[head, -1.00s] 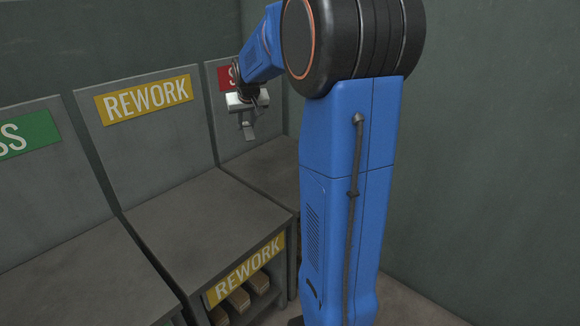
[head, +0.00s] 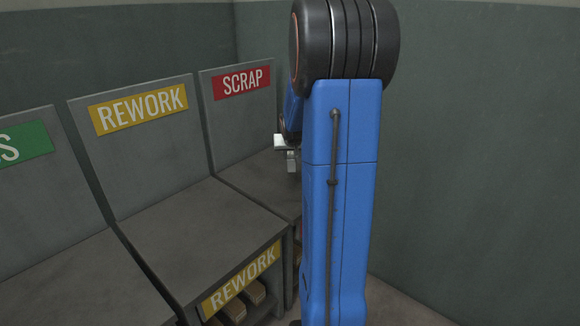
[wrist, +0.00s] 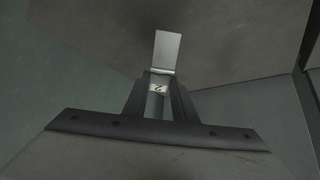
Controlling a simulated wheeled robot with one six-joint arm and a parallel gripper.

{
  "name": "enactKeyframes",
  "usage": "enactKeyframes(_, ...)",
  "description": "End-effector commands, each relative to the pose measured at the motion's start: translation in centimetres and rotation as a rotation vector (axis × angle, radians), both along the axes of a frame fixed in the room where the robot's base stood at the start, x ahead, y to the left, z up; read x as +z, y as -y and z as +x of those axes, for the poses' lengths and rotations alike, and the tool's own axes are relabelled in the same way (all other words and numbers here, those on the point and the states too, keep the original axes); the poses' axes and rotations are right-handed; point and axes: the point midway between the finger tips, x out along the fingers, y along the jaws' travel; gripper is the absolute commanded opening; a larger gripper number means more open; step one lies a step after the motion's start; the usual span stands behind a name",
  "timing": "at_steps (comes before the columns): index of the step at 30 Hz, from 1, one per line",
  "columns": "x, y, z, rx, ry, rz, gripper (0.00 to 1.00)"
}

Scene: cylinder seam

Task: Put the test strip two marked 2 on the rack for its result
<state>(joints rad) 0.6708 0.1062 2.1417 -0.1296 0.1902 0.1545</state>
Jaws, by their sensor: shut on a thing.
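The test strip (wrist: 167,50) is a thin pale grey plate in the wrist view, sticking out beyond my gripper (wrist: 160,82). Its near part lies between the two dark fingers, where a small cream label with a dark mark shows; the mark looks like a 2 turned round. My gripper is shut on the strip. In the head view my gripper (head: 287,143) shows only in part beside my blue arm, with the strip (head: 292,161) hanging below it in front of the SCRAP rack (head: 226,168). The strip appears clear of any surface.
The REWORK rack (head: 150,158) stands left of the SCRAP rack, with a bare top and several brown items on its lower shelf. A rack with a green sign (head: 27,143) ending in S is at the far left. Green-grey walls close in the back and right.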

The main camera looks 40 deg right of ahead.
Motion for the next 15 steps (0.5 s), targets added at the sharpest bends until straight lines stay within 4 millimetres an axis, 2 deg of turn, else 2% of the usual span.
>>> enactKeyframes(12, -4.2, 0.0, 0.0, 0.0, -0.002, 0.001, 0.0)
enactKeyframes(15, -4.4, 0.0, 0.0, 0.001, 0.0, 0.001, 0.0)
